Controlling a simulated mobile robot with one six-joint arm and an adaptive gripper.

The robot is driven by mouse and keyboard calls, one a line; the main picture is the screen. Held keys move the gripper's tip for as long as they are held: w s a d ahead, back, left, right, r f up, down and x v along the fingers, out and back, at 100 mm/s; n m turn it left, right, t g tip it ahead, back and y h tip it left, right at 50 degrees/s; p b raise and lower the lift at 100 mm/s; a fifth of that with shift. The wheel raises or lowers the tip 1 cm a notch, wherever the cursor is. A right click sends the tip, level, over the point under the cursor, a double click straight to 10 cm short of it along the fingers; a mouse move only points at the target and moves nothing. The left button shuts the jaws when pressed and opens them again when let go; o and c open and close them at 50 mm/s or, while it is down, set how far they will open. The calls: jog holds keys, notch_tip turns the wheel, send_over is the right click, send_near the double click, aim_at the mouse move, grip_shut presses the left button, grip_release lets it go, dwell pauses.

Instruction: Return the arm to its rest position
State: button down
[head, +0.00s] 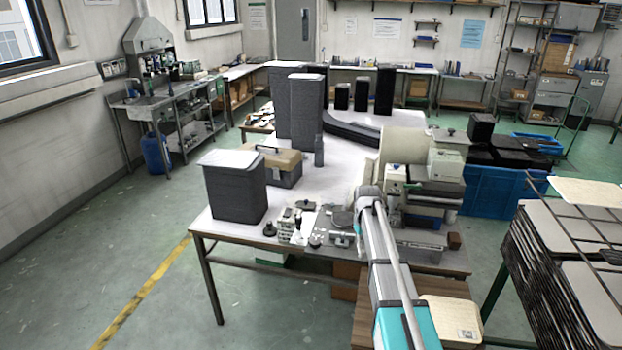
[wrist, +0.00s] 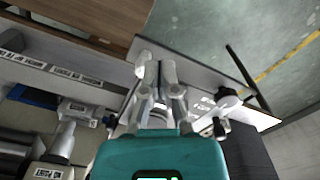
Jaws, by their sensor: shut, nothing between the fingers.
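My arm (head: 390,265) reaches from the bottom of the head view up over the near edge of the worktable (head: 230,232). In the wrist view my gripper (wrist: 156,68) points away from the teal wrist housing. Its two grey fingers lie together with nothing between them. It is over the table's equipment, near the table edge. In the head view the fingers cannot be made out clearly at the arm's far end.
A dark bin (head: 237,190) and a tan toolbox (head: 278,165) stand left on the table. Small instruments (head: 290,223) lie close left of my arm, a machine (head: 425,180) close right. A rack of panels (head: 555,260) stands at right. Floor at left is clear.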

jog(key=s+a+m, duration=0.1)
jog(key=s+a, duration=0.2)
jog(key=s, duration=1)
jog(key=s+a+m, duration=0.1)
jog(key=s+a, duration=0.3)
jog(key=s, duration=0.9)
jog(key=shift+s+a, duration=0.15)
jog(key=shift+a, duration=0.1)
jog(key=shift+d, duration=0.1)
